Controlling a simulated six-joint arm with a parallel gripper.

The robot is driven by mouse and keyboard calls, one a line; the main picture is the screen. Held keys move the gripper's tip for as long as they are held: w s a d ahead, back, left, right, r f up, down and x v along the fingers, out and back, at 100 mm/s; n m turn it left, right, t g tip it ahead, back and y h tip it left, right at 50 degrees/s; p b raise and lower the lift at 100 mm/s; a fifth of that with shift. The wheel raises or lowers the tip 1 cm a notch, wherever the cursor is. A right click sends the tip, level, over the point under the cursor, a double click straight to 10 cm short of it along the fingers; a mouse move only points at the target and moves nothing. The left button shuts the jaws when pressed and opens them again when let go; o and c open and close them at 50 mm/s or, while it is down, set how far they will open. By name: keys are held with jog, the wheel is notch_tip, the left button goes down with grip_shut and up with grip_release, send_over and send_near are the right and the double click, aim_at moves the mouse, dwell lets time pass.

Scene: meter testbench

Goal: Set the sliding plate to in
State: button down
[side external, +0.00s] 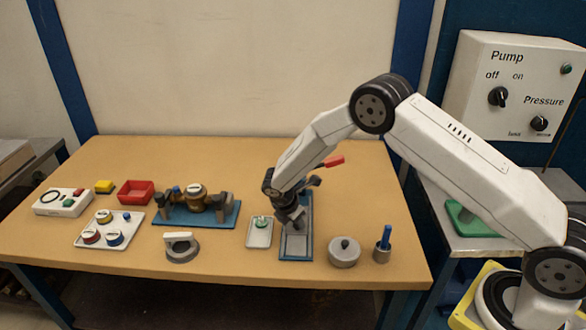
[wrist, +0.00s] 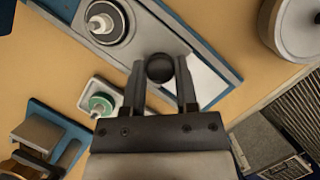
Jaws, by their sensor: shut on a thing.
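The sliding plate's fixture (side external: 310,228) is a long blue-edged base with a grey top, right of the middle of the table. In the wrist view the fixture (wrist: 229,72) runs diagonally from upper left to right. A round black knob (wrist: 160,68) stands on it, between my fingertips. My gripper (side external: 291,218) points down over the fixture and is shut on the knob; it also shows in the wrist view (wrist: 160,82). A pale flat surface (wrist: 207,82) lies right of the knob; I cannot tell plate from bed there. No "in" mark is legible.
A small tray with a green-ringed part (side external: 260,231) is close on the left. A lidded round pot (side external: 344,252) and a cup with a blue handle (side external: 383,245) stand on the right. The front edge is near.

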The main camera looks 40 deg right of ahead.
jog(key=shift+w+d, duration=1.8)
jog(key=shift+d, duration=0.05)
jog(key=shift+c, duration=1.8)
grip_release()
jog(key=shift+a+r, duration=0.1)
jog(key=shift+r, duration=0.05)
jog(key=v, duration=0.7)
jog(key=shift+r, duration=0.25)
jog(key=shift+a, duration=0.1)
